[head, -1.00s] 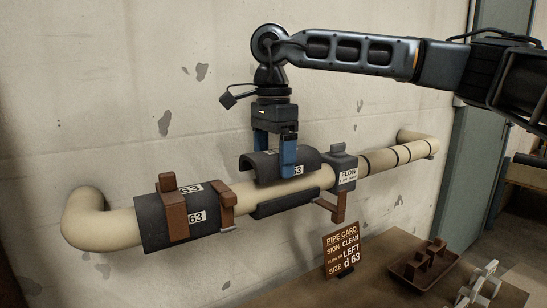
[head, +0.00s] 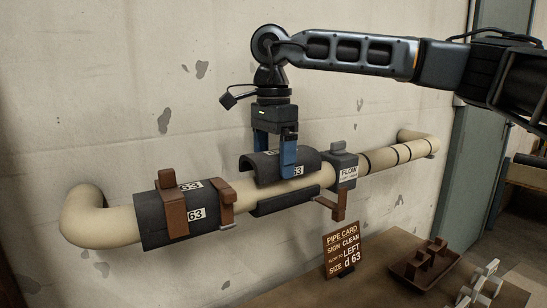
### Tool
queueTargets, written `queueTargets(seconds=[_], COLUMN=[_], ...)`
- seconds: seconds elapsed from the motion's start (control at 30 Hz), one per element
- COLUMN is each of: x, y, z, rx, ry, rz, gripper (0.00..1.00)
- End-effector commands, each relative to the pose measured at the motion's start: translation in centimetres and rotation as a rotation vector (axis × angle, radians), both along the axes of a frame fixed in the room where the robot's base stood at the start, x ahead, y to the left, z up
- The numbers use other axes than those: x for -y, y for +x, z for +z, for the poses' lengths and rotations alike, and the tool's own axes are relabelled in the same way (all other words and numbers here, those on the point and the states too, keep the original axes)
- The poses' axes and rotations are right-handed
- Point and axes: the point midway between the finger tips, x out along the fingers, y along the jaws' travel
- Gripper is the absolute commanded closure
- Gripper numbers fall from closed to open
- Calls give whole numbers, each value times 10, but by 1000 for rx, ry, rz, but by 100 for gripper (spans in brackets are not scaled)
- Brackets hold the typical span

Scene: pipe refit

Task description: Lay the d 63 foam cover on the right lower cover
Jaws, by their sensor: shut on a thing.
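My gripper (head: 276,152) has blue fingers and points down over the middle of the pipe (head: 236,191). It is shut on a dark curved foam cover (head: 262,166) labelled 63, which sits over the top of the pipe. The right lower cover (head: 288,202), a dark half shell, is under the same stretch of pipe. A narrow strip of bare pipe shows between the two covers. Whether the upper cover touches the pipe cannot be told. The far side of the covers is hidden.
Left of it, dark covers (head: 154,222) marked 63 wrap the pipe with brown clamps (head: 173,210). A grey flow block (head: 343,170) is close on the right, with a brown bracket (head: 338,205) below. A pipe card (head: 341,250) and a brown tray (head: 416,277) stand on the table.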

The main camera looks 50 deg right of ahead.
Motion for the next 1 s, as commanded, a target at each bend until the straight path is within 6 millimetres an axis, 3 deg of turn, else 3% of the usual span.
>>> queueTargets(seconds=[1.0], x=[0], y=[0], z=[-14], rx=[0], ry=[0], rz=[0], gripper=[48])
